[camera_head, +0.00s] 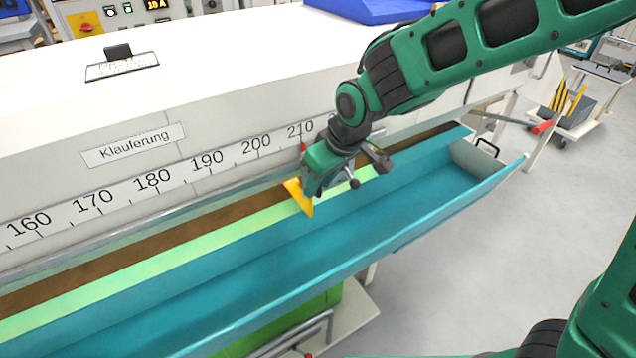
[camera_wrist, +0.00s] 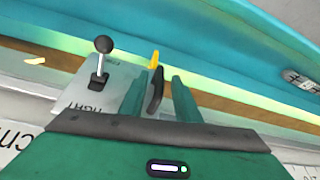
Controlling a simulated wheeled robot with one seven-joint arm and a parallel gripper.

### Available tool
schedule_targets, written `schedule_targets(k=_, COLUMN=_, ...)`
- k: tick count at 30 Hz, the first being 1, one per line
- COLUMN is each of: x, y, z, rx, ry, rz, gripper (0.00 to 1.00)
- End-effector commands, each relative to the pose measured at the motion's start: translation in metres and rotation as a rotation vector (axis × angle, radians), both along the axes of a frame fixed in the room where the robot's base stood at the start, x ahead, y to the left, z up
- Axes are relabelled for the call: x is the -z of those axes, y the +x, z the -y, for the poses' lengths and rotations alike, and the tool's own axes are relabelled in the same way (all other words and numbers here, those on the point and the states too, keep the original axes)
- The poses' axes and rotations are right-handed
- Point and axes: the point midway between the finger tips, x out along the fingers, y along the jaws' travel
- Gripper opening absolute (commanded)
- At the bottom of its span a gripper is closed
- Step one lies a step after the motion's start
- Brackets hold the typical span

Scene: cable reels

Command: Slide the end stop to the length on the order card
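The end stop shows as a yellow plate (camera_head: 298,197) standing across the teal trough, close to the 210 mark of the scale (camera_head: 153,180). A small red pointer sits by that mark. In the wrist view the stop's grey plate carries a black ball-knob lever (camera_wrist: 103,46) and the word TIGHT; a yellow tip (camera_wrist: 154,60) shows beyond a black grip (camera_wrist: 156,91). My gripper (camera_head: 312,186) is down at the stop. Its two green fingers (camera_wrist: 160,88) stand apart on either side of the black grip, with a gap visible at the right. No readable order card shows.
The teal trough (camera_head: 440,200) runs along the white machine, with a brown and pale green strip (camera_head: 200,236) inside. A sign (camera_head: 134,146) reads Klauferung. A framed plate (camera_head: 122,67) with tiny print lies on the machine top. A red-tipped bar (camera_head: 541,128) sticks out right.

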Motion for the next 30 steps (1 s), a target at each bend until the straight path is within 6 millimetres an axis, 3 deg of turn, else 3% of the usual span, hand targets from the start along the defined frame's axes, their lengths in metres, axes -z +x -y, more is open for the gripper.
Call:
schedule_targets(k=15, x=-0.079, y=-0.022, z=0.023, rx=0.0, ry=0.002, rz=0.004, gripper=0.29)
schedule_targets(k=21, x=-0.091, y=-0.026, z=0.026, rx=0.0, ry=0.001, rz=0.003, gripper=0.29)
schedule_targets(k=30, x=-0.092, y=-0.027, z=0.027, rx=0.0, ry=0.001, rz=0.001, gripper=0.29)
